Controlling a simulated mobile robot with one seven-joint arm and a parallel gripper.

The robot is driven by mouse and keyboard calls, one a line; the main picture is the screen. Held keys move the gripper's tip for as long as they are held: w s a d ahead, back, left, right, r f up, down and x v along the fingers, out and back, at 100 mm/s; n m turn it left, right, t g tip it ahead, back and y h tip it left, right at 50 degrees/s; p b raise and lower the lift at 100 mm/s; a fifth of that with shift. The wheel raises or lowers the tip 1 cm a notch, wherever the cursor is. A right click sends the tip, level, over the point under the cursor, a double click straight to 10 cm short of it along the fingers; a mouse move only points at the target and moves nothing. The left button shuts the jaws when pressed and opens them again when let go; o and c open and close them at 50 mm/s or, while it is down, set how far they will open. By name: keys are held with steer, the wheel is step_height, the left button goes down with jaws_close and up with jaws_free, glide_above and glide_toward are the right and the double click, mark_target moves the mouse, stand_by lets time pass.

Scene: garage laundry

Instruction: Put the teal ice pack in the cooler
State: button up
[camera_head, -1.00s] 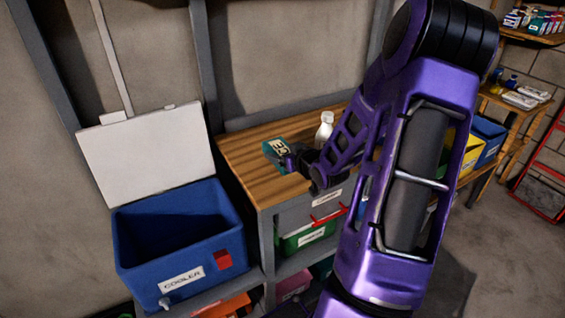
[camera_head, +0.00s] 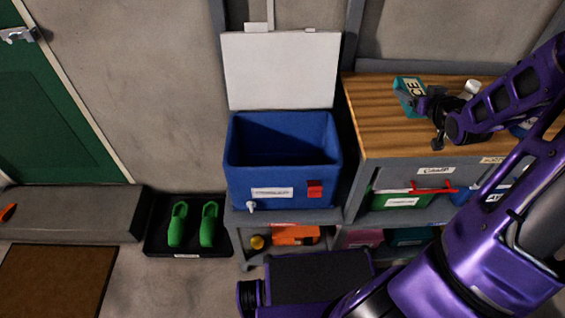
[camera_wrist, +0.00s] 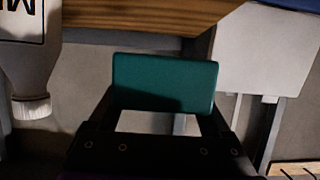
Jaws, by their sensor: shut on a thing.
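The teal ice pack (camera_head: 407,90) is held by my gripper (camera_head: 428,101) above the wooden workbench top, near its back left part. In the wrist view the teal ice pack (camera_wrist: 165,82) sits across the fingers of my gripper (camera_wrist: 165,118). My gripper is shut on it. The blue cooler (camera_head: 283,180) stands to the left of the workbench on a lower grey shelf. Its white lid (camera_head: 281,72) is open and upright at the back, and the inside looks empty. My gripper is to the right of the cooler and higher.
A white bottle (camera_head: 471,90) stands on the wooden workbench (camera_head: 385,135) beside my gripper; it also shows in the wrist view (camera_wrist: 30,70). Bins sit on shelves below. Green clogs (camera_head: 193,225) lie on a black tray at the left. Floor space is free at the front left.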

mark_target(400, 130)
stand_by(0.3)
steer(key=shift+w+f+b, duration=0.1)
steer(key=shift+f+b, duration=0.3)
steer(key=shift+b, duration=1.3)
steer(key=shift+r+b, duration=0.25)
steer(key=shift+b, duration=0.6)
steer(key=shift+f+b, duration=0.2)
steer(key=shift+b, duration=0.1)
step_height(400, 130, down, 9)
steer(key=b, duration=0.2)
steer(key=shift+b, duration=0.4)
steer(key=shift+f, duration=0.1)
